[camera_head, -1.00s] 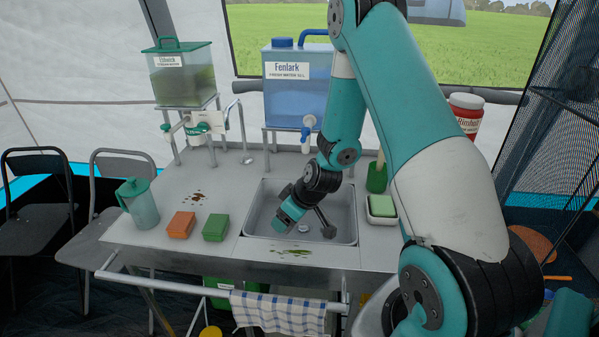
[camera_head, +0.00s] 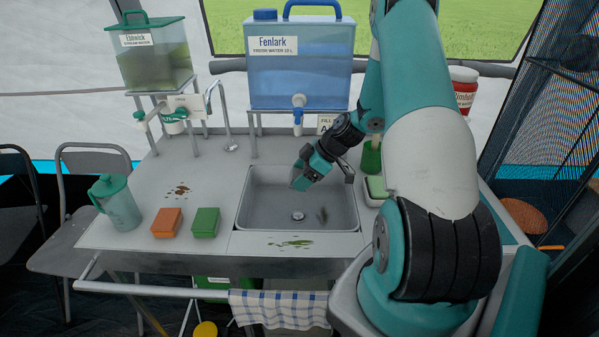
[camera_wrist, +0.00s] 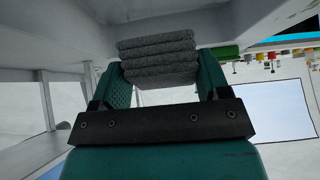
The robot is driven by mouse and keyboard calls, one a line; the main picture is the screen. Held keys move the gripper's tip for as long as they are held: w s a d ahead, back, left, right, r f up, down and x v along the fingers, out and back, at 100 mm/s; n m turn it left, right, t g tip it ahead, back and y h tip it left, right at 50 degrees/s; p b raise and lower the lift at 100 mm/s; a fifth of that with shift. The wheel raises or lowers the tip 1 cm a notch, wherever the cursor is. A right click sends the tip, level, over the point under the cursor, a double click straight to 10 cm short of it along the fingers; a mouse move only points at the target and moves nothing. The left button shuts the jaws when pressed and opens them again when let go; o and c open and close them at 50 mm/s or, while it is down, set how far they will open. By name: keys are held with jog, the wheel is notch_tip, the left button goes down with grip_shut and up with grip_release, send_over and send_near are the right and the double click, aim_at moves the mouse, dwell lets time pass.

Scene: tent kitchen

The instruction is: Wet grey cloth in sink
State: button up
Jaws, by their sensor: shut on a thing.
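The sink (camera_head: 252,205) is a grey rectangular basin in the counter with a drain in its floor. My gripper (camera_head: 303,178) is over the rear middle of the sink, pointing down and to the left. In the wrist view my gripper (camera_wrist: 163,75) is shut on the grey cloth (camera_wrist: 158,55), a folded stack of several layers between the teal fingers. In the head view the cloth is hard to make out against the fingers. The blue Fenlark water container (camera_head: 300,68) stands behind the sink, with its white tap (camera_head: 298,103) above the basin's back edge.
An orange block (camera_head: 167,222), a green block (camera_head: 205,222) and a teal jug (camera_head: 118,205) stand left of the sink. A green sponge in a dish (camera_head: 376,187) and a green cup (camera_head: 371,158) are right of it. Stains mark the counter. A checked towel (camera_head: 280,308) hangs in front.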

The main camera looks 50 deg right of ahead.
notch_tip(320, 180, down, 8)
jog(key=b, duration=0.5)
jog(key=shift+b, duration=0.35)
jog(key=shift+r, duration=0.2)
jog(key=shift+r+p, duration=2.85)
jog(key=shift+r, duration=1.65)
jog(key=shift+r+p, duration=1.2)
jog(key=shift+r, duration=0.8)
jog(key=shift+a+f, duration=0.1)
